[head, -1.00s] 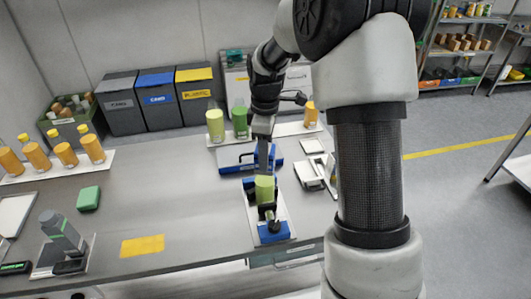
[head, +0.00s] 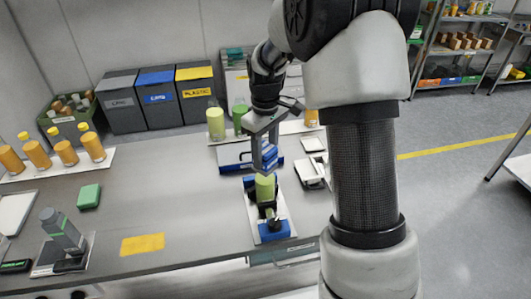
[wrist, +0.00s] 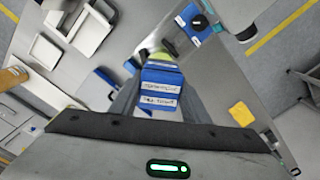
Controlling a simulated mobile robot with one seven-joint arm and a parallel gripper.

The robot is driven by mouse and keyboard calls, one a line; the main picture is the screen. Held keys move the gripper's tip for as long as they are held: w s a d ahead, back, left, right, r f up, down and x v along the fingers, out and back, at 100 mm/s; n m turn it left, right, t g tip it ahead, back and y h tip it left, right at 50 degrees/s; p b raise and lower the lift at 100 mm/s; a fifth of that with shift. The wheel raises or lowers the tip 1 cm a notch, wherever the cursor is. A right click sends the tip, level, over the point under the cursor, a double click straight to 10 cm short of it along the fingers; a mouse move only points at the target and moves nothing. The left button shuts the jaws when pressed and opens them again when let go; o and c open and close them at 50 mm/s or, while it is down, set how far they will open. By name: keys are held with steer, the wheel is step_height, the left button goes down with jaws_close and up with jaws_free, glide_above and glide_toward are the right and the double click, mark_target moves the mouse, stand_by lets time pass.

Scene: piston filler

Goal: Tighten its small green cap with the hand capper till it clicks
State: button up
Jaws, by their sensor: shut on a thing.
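My gripper (head: 266,156) is shut on a blue block-shaped tool (wrist: 160,88) with two white labels, whose print is too small to read. I cannot tell for certain that it is the hand capper. The tool also shows in the head view (head: 269,159), above a light green bottle (head: 265,187). The bottle stands upright in a dark holder with a blue front block (head: 273,230) on a white plate. A gap seems to show between tool and bottle. In the wrist view the tool hides most of the bottle, and I cannot make out the small cap.
Behind the bottle lies a blue and white device (head: 233,158); white trays (head: 312,171) are to its right. A grey tool with a green band (head: 62,230) leans in a stand at the left.

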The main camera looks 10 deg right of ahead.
steer(key=shift+m, duration=0.7)
steer(key=m, duration=0.7)
steer(key=shift+p, duration=0.35)
steer(key=shift+r, duration=0.2)
